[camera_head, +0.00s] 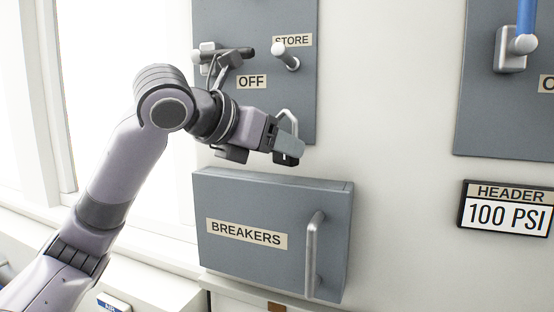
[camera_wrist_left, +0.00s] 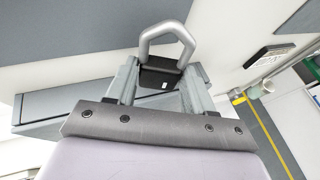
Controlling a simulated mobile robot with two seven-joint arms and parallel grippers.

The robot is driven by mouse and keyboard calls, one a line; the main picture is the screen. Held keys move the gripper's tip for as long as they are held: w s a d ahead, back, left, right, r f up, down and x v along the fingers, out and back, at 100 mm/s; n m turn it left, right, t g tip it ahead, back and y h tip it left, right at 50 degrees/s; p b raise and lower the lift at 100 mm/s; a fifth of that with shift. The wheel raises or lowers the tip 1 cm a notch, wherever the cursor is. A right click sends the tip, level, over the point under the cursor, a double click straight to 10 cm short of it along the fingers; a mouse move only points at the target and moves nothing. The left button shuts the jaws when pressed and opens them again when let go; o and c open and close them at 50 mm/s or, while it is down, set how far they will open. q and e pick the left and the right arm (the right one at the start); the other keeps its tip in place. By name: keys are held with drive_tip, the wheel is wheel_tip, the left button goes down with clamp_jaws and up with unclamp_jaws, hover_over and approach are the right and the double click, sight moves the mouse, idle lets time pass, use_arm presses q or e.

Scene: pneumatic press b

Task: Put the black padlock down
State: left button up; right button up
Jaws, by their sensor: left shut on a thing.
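My left gripper (camera_head: 288,146) is shut on the black padlock (camera_head: 287,159) and holds it in the air in front of the wall, above the breaker box. The padlock's grey shackle points up from the fingers. In the left wrist view the black padlock body (camera_wrist_left: 158,78) sits between the two grey fingers, with its shackle standing out beyond them. Much of the body is hidden by the fingers in the head view. My right gripper is not in view.
The grey BREAKERS box (camera_head: 218,258) with a vertical handle (camera_head: 313,255) is below the gripper. A grey panel (camera_head: 225,18) behind has an OFF lever (camera_head: 233,54) and a STORE peg (camera_head: 287,56). A HEADER 100 PSI display (camera_head: 507,208) is at right. The wall between is bare.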

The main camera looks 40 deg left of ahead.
sight(280, 162)
use_arm(q)
wheel_tip(280, 162, down, 2)
drive_tip(key=shift+w+f, duration=0.2)
drive_tip(key=shift+f, duration=0.15)
drive_tip(key=shift+f, duration=0.2)
drive_tip(key=o, duration=1.3)
drive_tip(key=shift+r, duration=0.15)
